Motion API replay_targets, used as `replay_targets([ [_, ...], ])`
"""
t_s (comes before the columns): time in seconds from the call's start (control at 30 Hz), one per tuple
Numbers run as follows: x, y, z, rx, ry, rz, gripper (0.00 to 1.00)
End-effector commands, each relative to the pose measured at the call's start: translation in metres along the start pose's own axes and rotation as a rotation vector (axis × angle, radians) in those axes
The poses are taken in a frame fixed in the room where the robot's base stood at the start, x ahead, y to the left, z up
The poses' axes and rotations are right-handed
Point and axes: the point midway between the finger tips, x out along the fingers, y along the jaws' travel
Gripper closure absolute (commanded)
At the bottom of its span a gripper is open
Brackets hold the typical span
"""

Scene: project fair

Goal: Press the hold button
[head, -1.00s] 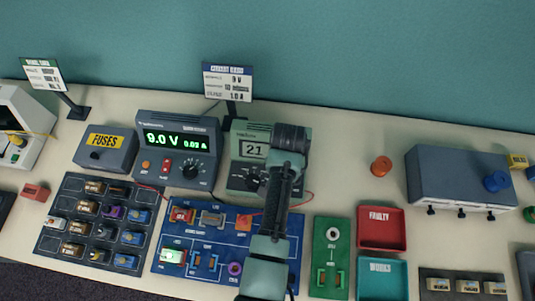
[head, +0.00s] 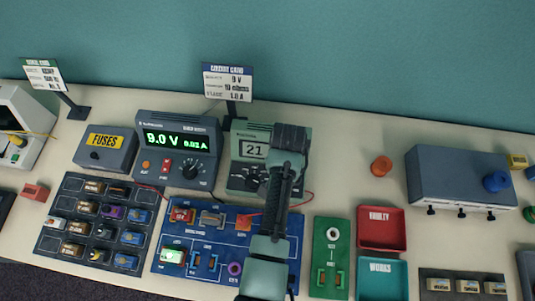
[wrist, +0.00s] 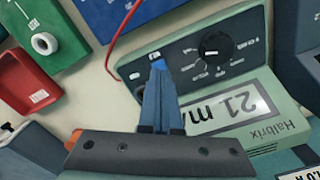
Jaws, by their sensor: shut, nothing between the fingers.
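A grey-green bench meter (head: 244,134) with a "21" display stands behind the blue circuit board, its right part hidden by my arm. In the wrist view the meter (wrist: 152,77) appears turned over, with its dark dial knob (wrist: 215,46) right of my fingers. My gripper (wrist: 160,68) is shut and empty, its fingertips over the corner of the meter's face, left of the dial. A small blue patch (wrist: 158,63) shows at the tips beside a white label; I cannot tell whether it is the hold button or whether the fingers touch it. My fingertips are hidden in the head view.
A power supply (head: 177,151) reading 9.0 V stands left of the meter. The blue circuit board (head: 213,262) lies in front, with a red lead looping beside my arm. A green board (head: 331,235), a red tray (head: 381,245) and an orange spool (head: 381,166) are to the right.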

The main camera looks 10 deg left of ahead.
Motion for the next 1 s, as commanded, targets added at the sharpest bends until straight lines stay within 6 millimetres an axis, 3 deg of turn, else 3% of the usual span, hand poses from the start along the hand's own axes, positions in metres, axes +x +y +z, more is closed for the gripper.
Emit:
replay_targets([
  [1.0, 0.013, 0.0, 0.0, 0.0, 0.0, 0.0, 1.0],
])
